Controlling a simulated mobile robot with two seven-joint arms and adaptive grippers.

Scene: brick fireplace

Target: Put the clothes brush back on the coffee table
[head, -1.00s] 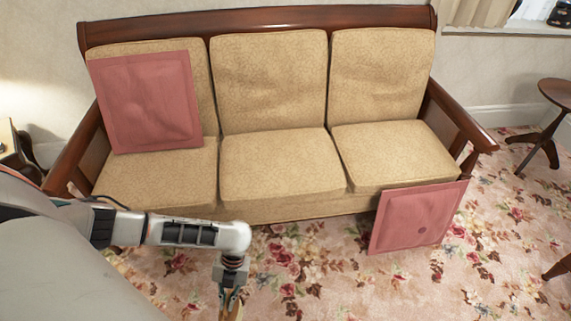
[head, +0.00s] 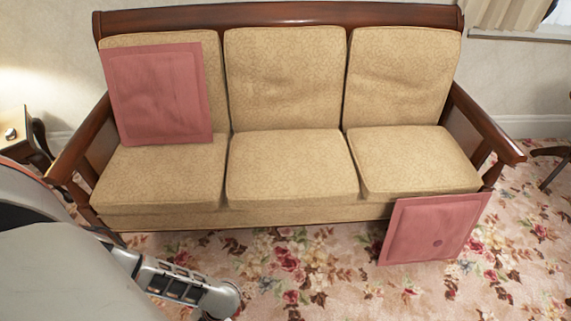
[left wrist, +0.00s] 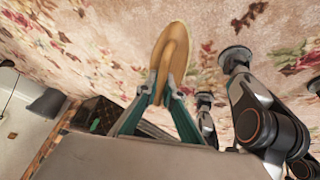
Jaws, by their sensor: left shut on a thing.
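The clothes brush (left wrist: 172,58), a tan oval with a raised handle, shows in the left wrist view. My left gripper (left wrist: 165,88) is shut on it and holds it over the floral carpet. In the head view my left arm comes in at the lower left, and its gripper and the brush are below the picture edge. My right gripper is not seen clearly in any view. No coffee table can be made out for certain.
A tan three-seat sofa (head: 290,165) with a wooden frame stands ahead. One pink cushion (head: 158,95) leans on its left seat, another (head: 433,228) leans against its front right. A small side table (head: 14,130) stands at the left. Carpet (head: 300,270) before the sofa is open.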

